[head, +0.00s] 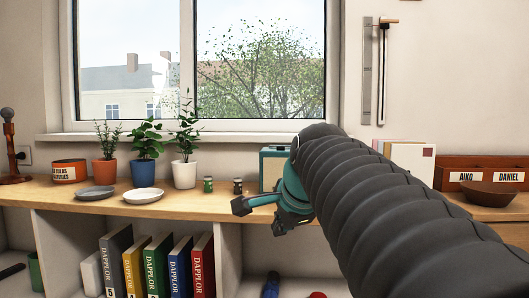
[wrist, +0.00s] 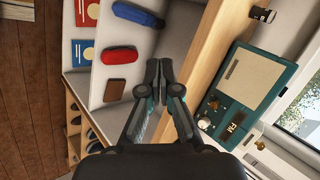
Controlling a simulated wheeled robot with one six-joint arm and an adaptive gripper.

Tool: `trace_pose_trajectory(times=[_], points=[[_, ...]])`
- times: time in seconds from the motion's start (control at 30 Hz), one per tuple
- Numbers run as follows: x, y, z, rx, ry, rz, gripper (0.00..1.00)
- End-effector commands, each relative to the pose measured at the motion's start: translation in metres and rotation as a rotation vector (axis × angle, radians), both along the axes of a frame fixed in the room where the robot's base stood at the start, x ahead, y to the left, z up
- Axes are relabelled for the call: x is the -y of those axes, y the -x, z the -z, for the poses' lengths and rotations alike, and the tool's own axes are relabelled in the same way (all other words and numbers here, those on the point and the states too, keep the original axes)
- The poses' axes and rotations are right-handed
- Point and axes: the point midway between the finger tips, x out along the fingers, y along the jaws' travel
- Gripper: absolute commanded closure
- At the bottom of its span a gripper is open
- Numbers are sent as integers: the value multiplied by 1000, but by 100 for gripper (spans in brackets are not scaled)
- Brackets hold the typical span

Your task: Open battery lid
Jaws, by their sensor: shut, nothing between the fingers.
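A teal radio with a cream front panel (wrist: 249,82) stands on the wooden counter. Its knobs and a small dial show in the wrist view. In the head view, the radio (head: 272,163) is partly hidden behind my arm. I cannot make out a battery lid on it. My gripper (wrist: 158,70) is shut and empty, with its fingertips together. It is apart from the radio, in front of the counter's edge. In the head view, my gripper (head: 241,206) is left of and below the radio.
Potted plants (head: 144,172), two plates (head: 143,195) and an orange labelled container (head: 69,171) stand further left. Binders (head: 156,267) fill a shelf below. A window (head: 200,75) is behind.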

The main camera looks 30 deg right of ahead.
Motion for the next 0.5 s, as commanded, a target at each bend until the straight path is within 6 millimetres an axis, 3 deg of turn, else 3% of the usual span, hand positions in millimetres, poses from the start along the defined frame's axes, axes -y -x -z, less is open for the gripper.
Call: trace_pose_trajectory(times=[0.03,0.23,0.5], points=[[18,-8,-13,39,-66,100,100],[80,-28,-73,220,-376,489,100],[162,-30,-140,482,-782,911,100]])
